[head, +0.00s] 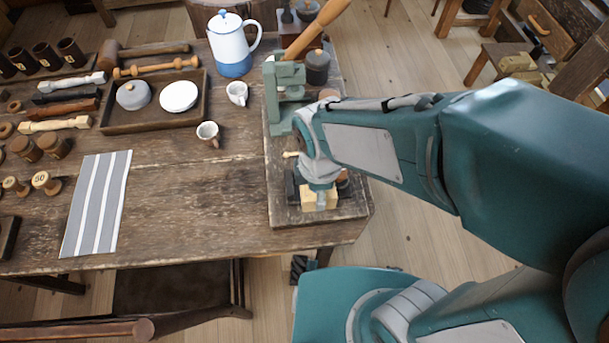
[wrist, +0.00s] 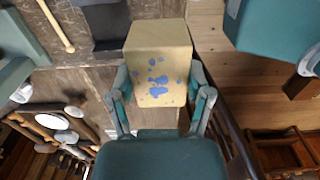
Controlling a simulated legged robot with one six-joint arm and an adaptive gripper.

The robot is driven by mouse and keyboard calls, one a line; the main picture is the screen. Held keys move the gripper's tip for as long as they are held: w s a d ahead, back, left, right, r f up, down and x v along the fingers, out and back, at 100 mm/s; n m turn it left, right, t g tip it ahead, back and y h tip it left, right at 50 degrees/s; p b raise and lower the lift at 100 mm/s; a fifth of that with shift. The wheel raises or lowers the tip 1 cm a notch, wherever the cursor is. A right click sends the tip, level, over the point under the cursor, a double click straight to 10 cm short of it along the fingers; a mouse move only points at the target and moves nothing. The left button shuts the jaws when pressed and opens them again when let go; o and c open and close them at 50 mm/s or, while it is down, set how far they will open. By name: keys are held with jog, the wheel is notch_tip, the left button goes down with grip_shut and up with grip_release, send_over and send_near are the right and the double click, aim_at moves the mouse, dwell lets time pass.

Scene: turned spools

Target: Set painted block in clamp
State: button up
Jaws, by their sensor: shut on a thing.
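The painted block (wrist: 158,55) is pale yellow-tan with blue paint blotches on the face toward the wrist camera. My gripper (wrist: 160,84) is shut on it, one finger on each side. In the head view the block (head: 318,200) shows below my gripper (head: 319,186), over the wooden base board at the table's right end. A dark grey piece, which looks like part of the clamp (head: 292,187), stands just left of the block. It also shows beyond the block in the wrist view (wrist: 104,24). My wrist hides much of the clamp, so I cannot tell whether the block sits between its jaws.
A green press (head: 284,95) with a long wooden lever (head: 318,30) stands behind on the same board. A white and blue pot (head: 231,45), two small cups, a tray (head: 150,122) and a striped cloth (head: 97,204) lie to the left. The table's front middle is clear.

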jog(key=w+a+f, duration=0.1)
jog(key=w+f, duration=0.1)
jog(key=w+a+f, duration=0.1)
jog(key=w+f, duration=0.1)
jog(key=w, duration=0.1)
jog(key=w+a+f, duration=0.1)
jog(key=w+f, duration=0.1)
jog(key=f, duration=0.1)
jog(key=shift+w, duration=0.4)
jog(key=shift+w+f, duration=0.15)
jog(key=f, duration=0.3)
jog(key=shift+w+d, duration=0.15)
jog(key=shift+d, duration=0.25)
jog(key=shift+f, duration=0.25)
jog(key=shift+a, duration=0.35)
jog(key=o, duration=1.1)
jog(key=shift+o, duration=0.4)
